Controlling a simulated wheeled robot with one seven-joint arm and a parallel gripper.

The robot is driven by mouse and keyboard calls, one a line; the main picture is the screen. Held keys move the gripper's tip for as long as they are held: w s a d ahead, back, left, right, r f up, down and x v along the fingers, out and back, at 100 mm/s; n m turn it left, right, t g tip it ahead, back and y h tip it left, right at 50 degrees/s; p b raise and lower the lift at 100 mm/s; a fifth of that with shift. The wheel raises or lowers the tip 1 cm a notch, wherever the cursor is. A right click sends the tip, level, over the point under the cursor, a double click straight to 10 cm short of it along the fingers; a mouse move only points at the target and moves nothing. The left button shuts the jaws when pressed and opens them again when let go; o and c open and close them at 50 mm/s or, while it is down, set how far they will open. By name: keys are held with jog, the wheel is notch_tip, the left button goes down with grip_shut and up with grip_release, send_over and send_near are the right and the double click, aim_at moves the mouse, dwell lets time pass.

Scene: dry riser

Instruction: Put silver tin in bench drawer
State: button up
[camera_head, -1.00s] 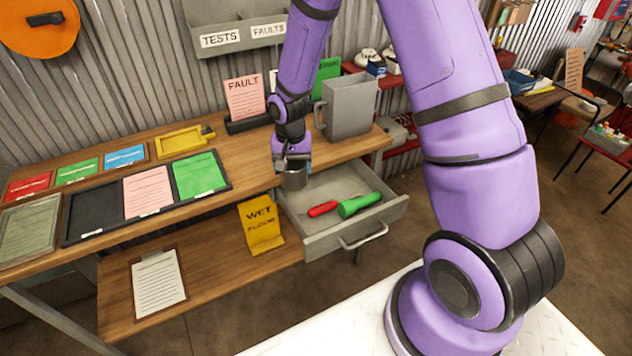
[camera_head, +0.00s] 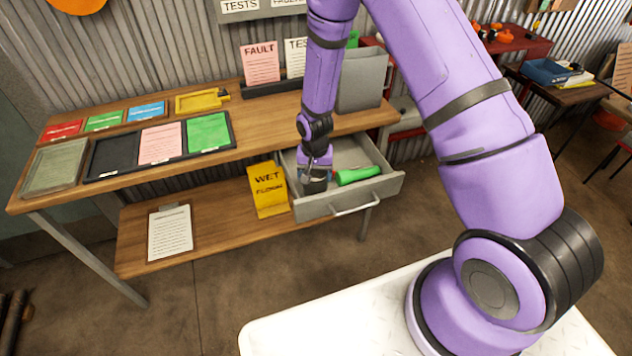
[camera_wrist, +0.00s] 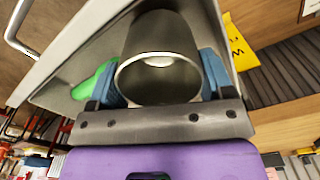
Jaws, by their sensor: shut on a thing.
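The silver tin (camera_wrist: 158,70) is an open-topped metal cup held between the blue fingers of my gripper (camera_wrist: 160,85) in the wrist view. In the head view the tin (camera_head: 315,186) looks dark below my gripper (camera_head: 316,175). My gripper is shut on it, inside the outline of the open grey bench drawer (camera_head: 318,207), at its left part. I cannot tell whether the tin touches the drawer floor. A green-handled thing (camera_head: 358,175) lies in the drawer to the right of the tin. The red tool beside it is hidden by my gripper.
The wooden bench (camera_head: 265,115) carries a grey file box (camera_head: 361,82), a yellow tray (camera_head: 197,101) and several coloured cards. A yellow wet floor sign (camera_head: 268,190) stands on the lower shelf, close to the drawer's left side.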

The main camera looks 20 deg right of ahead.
jog(key=shift+f, duration=1.9)
jog(key=shift+f, duration=0.1)
jog(key=o, duration=0.7)
jog(key=shift+c, duration=0.2)
notch_tip(320, 180, up, 12)
jog(key=shift+r, duration=0.2)
